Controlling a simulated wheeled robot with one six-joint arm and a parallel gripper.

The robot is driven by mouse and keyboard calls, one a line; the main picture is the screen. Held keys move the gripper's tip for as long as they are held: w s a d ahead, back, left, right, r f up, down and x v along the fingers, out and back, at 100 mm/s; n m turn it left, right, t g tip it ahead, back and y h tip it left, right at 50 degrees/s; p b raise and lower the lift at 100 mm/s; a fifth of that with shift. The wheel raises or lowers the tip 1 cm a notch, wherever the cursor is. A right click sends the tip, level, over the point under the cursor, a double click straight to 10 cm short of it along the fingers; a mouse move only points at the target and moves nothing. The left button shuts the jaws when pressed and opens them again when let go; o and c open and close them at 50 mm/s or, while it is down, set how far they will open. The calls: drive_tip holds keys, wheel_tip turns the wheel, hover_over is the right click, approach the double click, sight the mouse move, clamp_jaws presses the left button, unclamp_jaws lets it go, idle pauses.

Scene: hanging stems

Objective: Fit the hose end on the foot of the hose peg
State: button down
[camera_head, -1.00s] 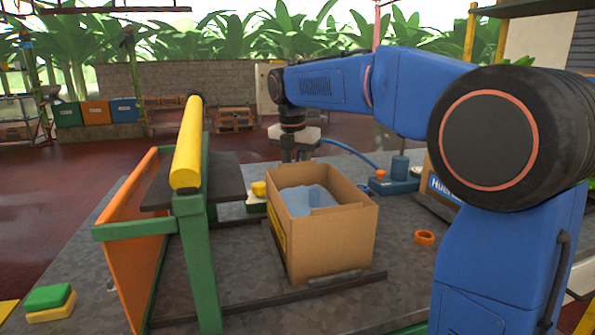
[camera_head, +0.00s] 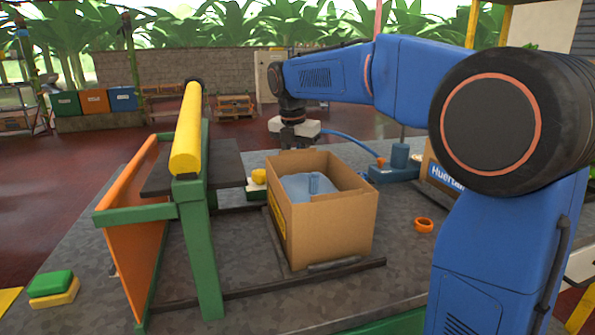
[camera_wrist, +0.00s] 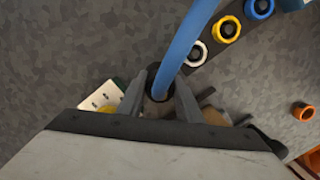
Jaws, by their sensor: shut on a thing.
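My gripper (camera_head: 293,140) is beyond the open cardboard box, pointing down. In the wrist view its fingers (camera_wrist: 160,100) are closed around the end of the blue hose (camera_wrist: 186,40). A dark collar shows at the hose end between the fingers. In the head view the hose (camera_head: 345,138) runs right from the gripper to a blue base (camera_head: 392,176) with an upright blue cylinder. I cannot pick out the hose peg or its foot for certain. The box and my gripper hide what lies below the fingers, so I cannot tell whether the hose end touches anything.
The cardboard box (camera_head: 335,225) holds a light-blue item and stands in front of my gripper. A green stand with a yellow roller (camera_head: 187,130) is to the left. A yellow knob (camera_head: 258,177) is beside the box. An orange ring (camera_head: 424,224) lies at right.

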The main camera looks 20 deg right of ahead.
drive_tip(key=shift+f, duration=0.6)
idle(0.9)
drive_tip(key=c, duration=1.2)
unclamp_jaws()
drive_tip(key=shift+o, duration=0.6)
drive_tip(key=shift+o, duration=1.4)
drive_tip(key=shift+r, duration=1.5)
drive_tip(key=shift+r, duration=3)
